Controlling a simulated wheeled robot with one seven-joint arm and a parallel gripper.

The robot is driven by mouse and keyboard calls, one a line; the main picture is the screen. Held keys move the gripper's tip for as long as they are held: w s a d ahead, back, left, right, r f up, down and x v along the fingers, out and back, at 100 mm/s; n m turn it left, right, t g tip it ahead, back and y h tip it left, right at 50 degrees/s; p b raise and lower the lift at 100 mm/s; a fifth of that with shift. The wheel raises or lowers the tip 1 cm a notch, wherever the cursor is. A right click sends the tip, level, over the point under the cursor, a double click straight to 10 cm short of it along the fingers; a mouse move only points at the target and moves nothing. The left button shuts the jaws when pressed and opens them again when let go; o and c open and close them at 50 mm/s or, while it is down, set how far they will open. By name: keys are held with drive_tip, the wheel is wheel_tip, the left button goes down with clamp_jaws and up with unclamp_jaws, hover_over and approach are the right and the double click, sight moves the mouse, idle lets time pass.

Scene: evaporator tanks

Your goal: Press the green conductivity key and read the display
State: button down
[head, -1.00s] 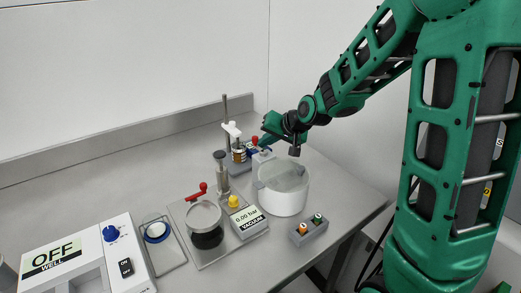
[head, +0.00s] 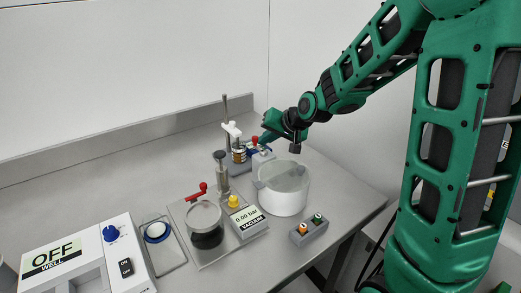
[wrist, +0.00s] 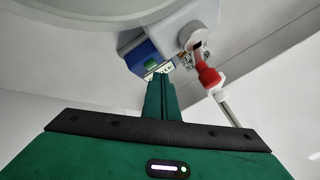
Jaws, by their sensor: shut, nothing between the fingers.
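My gripper (head: 264,138) is shut and empty, reaching over the back of the bench. In the wrist view its closed fingertips (wrist: 161,77) lie just below and right of a small green key (wrist: 151,64) on a blue and white unit (wrist: 137,52). I cannot tell whether they touch the key. A pale strip with dark marks, perhaps the display, shows beside the key, partly covered by the fingers; its reading is not legible. In the head view the unit (head: 262,156) is small, with its key hidden or too small to see.
A red-handled valve (wrist: 208,76) is close right of the fingers. A white round tank (head: 282,200) stands in front of the unit. A vacuum gauge (head: 248,220) reads 0.00 bar, a WELL panel (head: 56,255) reads OFF, and a two-button box (head: 309,230) sits near the bench edge.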

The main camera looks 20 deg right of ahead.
drive_tip(key=shift+r, duration=0.25)
wheel_tip(320, 180, up, 5)
idle(0.8)
drive_tip(key=shift+s, duration=0.1)
idle(0.5)
